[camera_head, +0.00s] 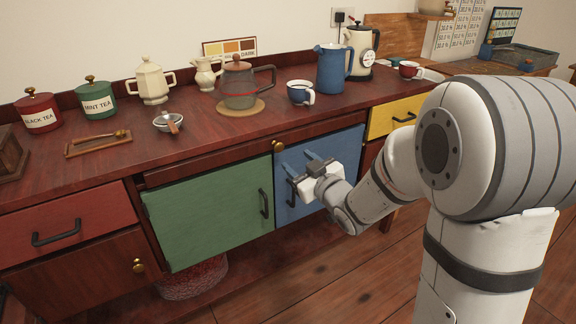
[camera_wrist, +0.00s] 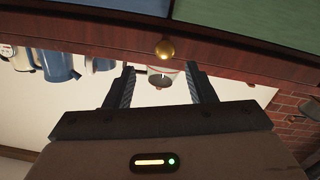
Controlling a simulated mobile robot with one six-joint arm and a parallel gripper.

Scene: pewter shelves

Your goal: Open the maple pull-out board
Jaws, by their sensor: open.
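A dark reddish-brown strip (camera_head: 215,163) runs under the countertop edge, above the green and blue doors; I take it as the pull-out board's front, and it looks pushed in. A round brass knob (camera_head: 278,146) sits on it; the wrist view, which is upside down, shows the knob (camera_wrist: 165,48) and the strip (camera_wrist: 95,34). My gripper (camera_head: 302,164) is in front of the blue door's upper part, just below and right of the knob. In the wrist view my gripper (camera_wrist: 160,70) is open and empty, with the knob ahead between the fingertips, apart from them.
A green door (camera_head: 205,220) and a blue door (camera_head: 335,155) with dark handles lie below. A yellow drawer (camera_head: 392,116) is to the right, a red drawer (camera_head: 65,228) to the left.

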